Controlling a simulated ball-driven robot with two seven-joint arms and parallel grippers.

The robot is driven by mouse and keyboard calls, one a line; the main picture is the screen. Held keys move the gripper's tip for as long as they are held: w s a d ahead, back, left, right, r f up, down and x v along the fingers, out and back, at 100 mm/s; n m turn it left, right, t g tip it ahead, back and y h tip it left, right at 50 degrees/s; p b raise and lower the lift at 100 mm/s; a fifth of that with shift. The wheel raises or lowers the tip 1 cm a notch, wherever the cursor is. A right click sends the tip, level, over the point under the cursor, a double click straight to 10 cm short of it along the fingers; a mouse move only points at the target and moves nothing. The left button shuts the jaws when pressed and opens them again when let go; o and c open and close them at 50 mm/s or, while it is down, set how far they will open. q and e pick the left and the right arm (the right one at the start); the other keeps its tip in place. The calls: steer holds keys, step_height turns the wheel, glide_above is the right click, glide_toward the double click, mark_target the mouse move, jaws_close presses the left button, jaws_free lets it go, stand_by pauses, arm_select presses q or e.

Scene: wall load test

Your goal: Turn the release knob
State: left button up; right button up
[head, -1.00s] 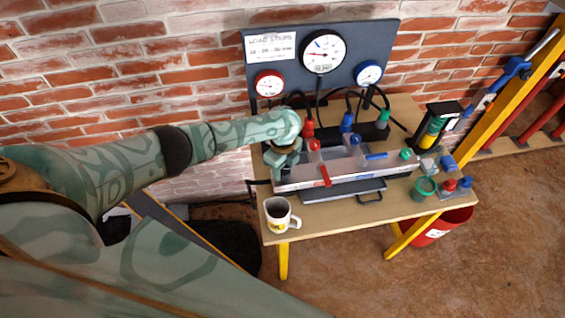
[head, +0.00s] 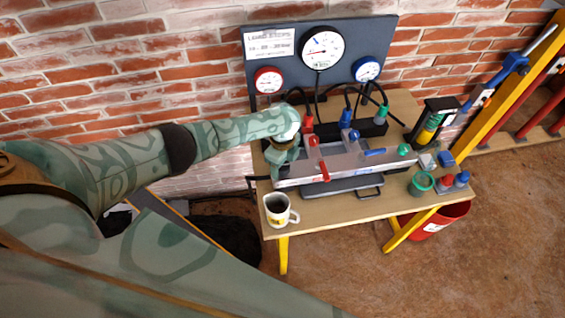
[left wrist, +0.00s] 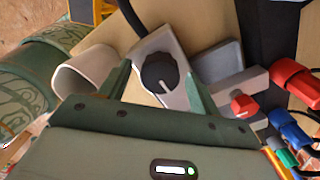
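The release knob (left wrist: 159,72) is black and ribbed with a white pointer line. It sits on the end of a light grey block (left wrist: 164,55) in the left wrist view. My left gripper (left wrist: 156,68) is open, with one green finger on each side of the knob and a visible gap to it. In the head view my left gripper (head: 280,165) is at the left end of the grey manifold (head: 340,166) and hides the knob. My right gripper is in neither view.
The manifold carries red, blue and green handles. A gauge panel (head: 384,36) stands behind. A white mug (head: 279,212) stands at the table's front left corner, close to the gripper. A green cup (head: 421,184) and small coloured caps stand at the right. Hoses run behind the manifold.

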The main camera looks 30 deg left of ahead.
arm_select(q)
step_height(320, 180, up, 16)
steer(key=p, duration=0.6)
steer(key=shift+r, duration=0.15)
